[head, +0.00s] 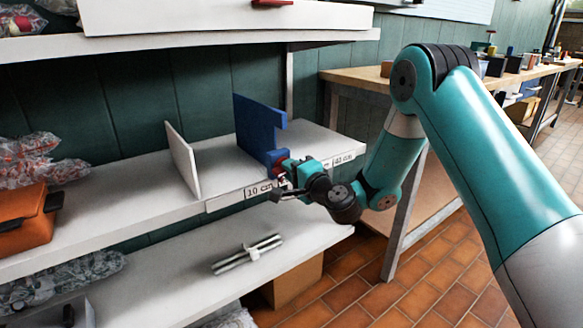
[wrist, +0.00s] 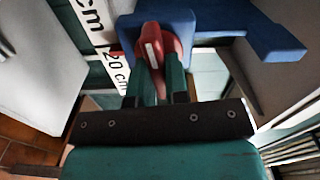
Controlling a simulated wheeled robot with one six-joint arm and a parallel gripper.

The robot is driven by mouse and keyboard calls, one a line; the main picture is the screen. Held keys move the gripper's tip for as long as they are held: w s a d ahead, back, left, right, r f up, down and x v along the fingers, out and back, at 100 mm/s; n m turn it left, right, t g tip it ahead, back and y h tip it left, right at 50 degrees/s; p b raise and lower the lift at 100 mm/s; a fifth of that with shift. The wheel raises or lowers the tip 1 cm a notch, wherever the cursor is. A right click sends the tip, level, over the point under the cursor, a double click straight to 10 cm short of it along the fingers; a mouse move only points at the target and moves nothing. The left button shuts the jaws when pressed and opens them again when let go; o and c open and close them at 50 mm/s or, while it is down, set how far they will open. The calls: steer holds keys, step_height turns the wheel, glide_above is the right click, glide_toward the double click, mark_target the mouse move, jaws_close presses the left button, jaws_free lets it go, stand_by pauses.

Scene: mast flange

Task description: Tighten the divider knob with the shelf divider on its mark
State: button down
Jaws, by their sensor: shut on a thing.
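The blue shelf divider (head: 258,128) stands upright on the middle shelf, its foot at the front edge. It also shows in the wrist view (wrist: 250,32). The red divider knob (wrist: 153,43), with a pale stripe, sits on the divider's front block. In the head view the knob (head: 281,162) is partly hidden by my gripper (head: 287,172). My gripper is shut on the knob; its fingers (wrist: 160,82) show in the wrist view. A scale strip (head: 228,199) runs along the shelf edge; its "20 cm" label (wrist: 117,72) is beside the divider block. I cannot tell the exact mark alignment.
A white upright panel (head: 183,160) stands left of the divider. An orange box (head: 25,222) is at the far left. A lower shelf (head: 185,275) holds a light rod-like item (head: 248,254). A wooden workbench (head: 365,78) stands at the back right.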

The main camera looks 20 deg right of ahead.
steer(key=shift+m, duration=0.3)
steer(key=c, duration=1.1)
jaws_free()
steer(key=shift+f, duration=0.1)
steer(key=shift+b+v, duration=8.7)
steer(key=shift+b, duration=2.5)
